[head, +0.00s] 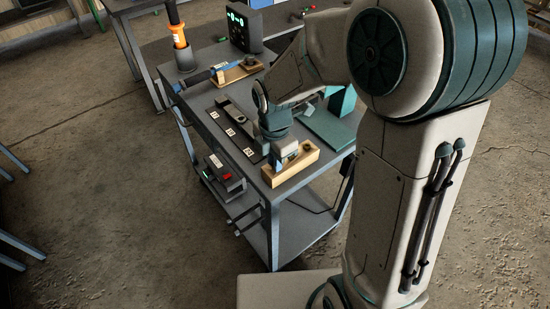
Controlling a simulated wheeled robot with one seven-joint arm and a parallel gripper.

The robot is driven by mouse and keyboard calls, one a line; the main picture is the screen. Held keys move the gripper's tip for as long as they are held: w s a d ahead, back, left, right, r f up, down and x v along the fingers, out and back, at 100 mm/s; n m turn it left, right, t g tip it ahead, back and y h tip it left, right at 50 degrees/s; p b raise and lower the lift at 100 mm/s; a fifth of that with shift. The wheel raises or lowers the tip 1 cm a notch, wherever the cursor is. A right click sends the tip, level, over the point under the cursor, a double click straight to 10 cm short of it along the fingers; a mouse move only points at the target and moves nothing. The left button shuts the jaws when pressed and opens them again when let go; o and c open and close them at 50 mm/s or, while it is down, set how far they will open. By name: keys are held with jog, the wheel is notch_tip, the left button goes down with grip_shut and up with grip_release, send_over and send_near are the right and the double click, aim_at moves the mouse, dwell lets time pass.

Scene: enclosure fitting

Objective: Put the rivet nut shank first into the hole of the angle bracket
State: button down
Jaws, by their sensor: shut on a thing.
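My gripper (284,151) points down at the near end of the workbench, right over or beside a light wooden block (291,172). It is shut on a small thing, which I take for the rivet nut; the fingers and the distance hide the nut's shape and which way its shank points. I cannot make out the angle bracket or its hole with certainty. A small dark round piece (307,147) sits at the right end of the wooden block. I cannot tell whether the gripper touches the block.
A dark strip with white labels (232,131) lies left of my gripper. A teal plate (328,132) lies to the right. Farther back are a second wooden block (232,75), an orange-handled tool (178,36) in a holder and a dark box with green display (245,30).

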jog(key=shift+r+p, duration=1.05)
jog(key=shift+r, duration=0.35)
jog(key=shift+f, duration=0.1)
